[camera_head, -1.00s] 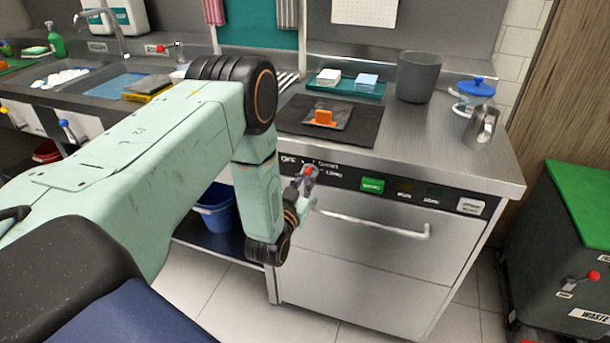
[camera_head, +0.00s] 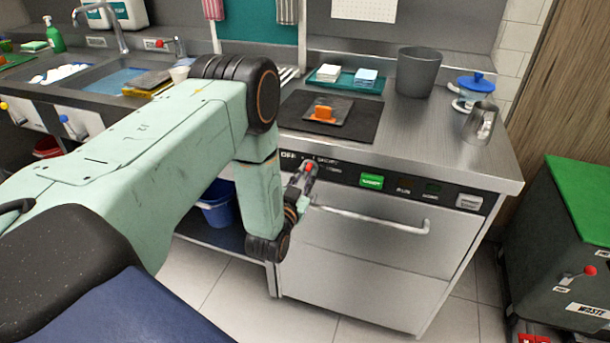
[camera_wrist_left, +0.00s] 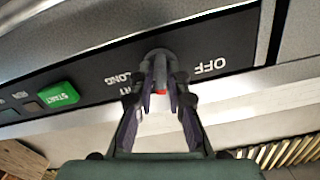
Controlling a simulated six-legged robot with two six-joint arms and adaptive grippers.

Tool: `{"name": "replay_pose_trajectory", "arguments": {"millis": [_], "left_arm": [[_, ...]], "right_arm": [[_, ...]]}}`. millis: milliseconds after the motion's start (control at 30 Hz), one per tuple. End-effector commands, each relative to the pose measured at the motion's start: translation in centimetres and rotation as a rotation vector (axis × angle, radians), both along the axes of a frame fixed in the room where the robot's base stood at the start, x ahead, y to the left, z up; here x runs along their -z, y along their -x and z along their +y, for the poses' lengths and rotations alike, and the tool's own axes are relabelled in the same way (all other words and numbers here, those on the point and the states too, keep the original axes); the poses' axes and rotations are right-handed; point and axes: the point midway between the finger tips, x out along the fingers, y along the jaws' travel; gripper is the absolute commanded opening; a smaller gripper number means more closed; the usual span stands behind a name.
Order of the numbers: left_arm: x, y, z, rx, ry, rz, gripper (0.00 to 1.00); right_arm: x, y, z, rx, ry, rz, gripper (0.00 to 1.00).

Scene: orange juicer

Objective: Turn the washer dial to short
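The washer dial is a grey round knob with a red mark, on the dark control panel of the steel washer. In the left wrist view, which shows the panel upside down, the dial (camera_wrist_left: 160,62) sits between the labels OFF and LONG. The SHORT label is mostly hidden behind a finger. My right gripper is out of view.
A green START button (camera_head: 371,181) and a horizontal door handle (camera_head: 375,217) are close to the dial. A black mat (camera_head: 355,128) with an orange-handled item lies on the counter above. A green-lidded waste bin (camera_head: 580,205) stands at the right.

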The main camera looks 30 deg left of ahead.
Motion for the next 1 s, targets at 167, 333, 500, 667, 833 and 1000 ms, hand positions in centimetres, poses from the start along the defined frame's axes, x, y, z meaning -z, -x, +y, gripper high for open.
{"name": "replay_pose_trajectory", "arguments": {"millis": [167, 333, 500, 667, 833, 1000], "left_arm": [[-0.1, -0.1, 0.0, 0.000, 0.000, -0.003, 0.33], [-0.2, -0.1, 0.0, -0.001, 0.000, -0.005, 0.34], [-0.2, 0.1, 0.0, -0.001, 0.000, -0.005, 0.34], [-0.1, 1.9, -0.4, -0.001, 0.000, -0.003, 0.34], [-0.1, 5.4, -1.3, -0.001, 0.001, 0.000, 0.34], [-0.1, 8.6, -2.1, -0.001, 0.001, -0.001, 0.34]], "right_arm": [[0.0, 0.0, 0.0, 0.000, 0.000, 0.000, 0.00], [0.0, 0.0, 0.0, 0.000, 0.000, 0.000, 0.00], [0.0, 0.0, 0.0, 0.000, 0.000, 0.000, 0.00], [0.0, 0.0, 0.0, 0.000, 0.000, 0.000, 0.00], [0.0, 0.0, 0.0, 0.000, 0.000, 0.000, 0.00], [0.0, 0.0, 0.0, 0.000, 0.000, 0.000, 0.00]]}}
